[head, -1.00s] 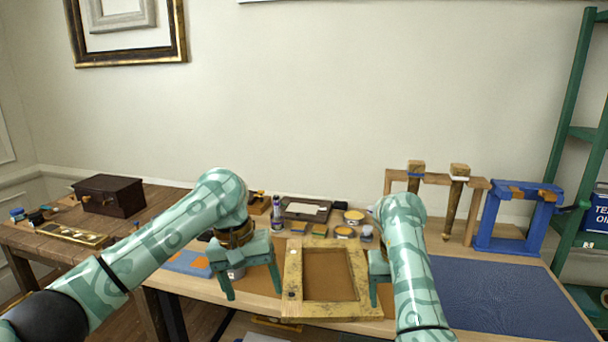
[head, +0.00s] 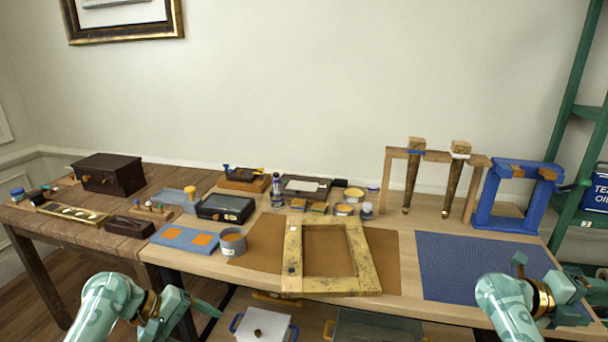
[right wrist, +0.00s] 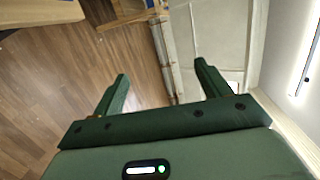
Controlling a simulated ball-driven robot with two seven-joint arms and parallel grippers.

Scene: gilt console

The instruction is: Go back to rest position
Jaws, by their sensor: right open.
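My left gripper (head: 205,322) is low at the front left in the head view, in front of the workbench edge. Its two fingers look apart, with nothing seen between them, though the lower part is cut off by the frame. My right gripper (head: 558,288) is at the front right, over or before the corner of the blue mat. In the right wrist view (right wrist: 162,82) its fingers are wide apart and empty. The yellowed wooden frame (head: 292,252) lies flat on a brown mat (head: 262,240), clear of both grippers.
The workbench holds a grey cup (head: 232,242), a blue mat (head: 470,268), a wooden rack (head: 398,155) with gilt legs and a blue stand (head: 490,215). A dark box (head: 108,174) sits on the left table. A green shelf (head: 568,140) stands at right.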

